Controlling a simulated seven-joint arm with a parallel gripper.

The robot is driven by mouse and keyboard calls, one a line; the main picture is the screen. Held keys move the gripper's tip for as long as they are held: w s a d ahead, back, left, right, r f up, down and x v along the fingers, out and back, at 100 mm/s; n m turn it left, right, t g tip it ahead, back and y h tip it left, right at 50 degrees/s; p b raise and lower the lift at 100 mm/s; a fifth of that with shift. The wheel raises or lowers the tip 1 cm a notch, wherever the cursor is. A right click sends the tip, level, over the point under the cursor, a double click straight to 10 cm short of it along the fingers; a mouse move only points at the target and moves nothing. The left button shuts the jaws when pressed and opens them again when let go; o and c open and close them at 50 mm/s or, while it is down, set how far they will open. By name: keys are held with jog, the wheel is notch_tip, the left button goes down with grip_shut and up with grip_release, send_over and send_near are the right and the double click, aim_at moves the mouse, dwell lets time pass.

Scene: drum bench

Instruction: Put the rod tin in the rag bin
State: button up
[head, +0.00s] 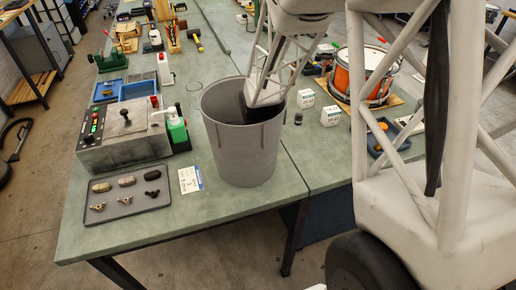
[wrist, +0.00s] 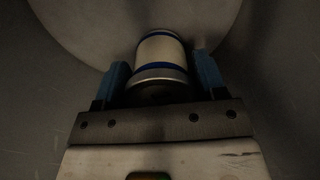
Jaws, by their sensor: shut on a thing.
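The rag bin (head: 236,148) is a tall grey round bin standing on the green bench in the head view. My gripper reaches down into its mouth, and its fingers are hidden there by the bin wall. In the wrist view my gripper (wrist: 162,82) has its two blue fingers on either side of the rod tin (wrist: 161,50), a cream cylinder with blue bands and a metal end. The fingers are shut on the tin. The bin's grey inside (wrist: 265,60) surrounds it. I cannot tell whether the tin touches the bin floor.

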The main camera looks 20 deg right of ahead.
jog(key=shift+f, duration=0.1)
jog(key=o, duration=1)
notch_tip(320, 180, up, 12)
jog(key=shift+r, duration=0.15)
dwell(0.4)
dwell(0.3)
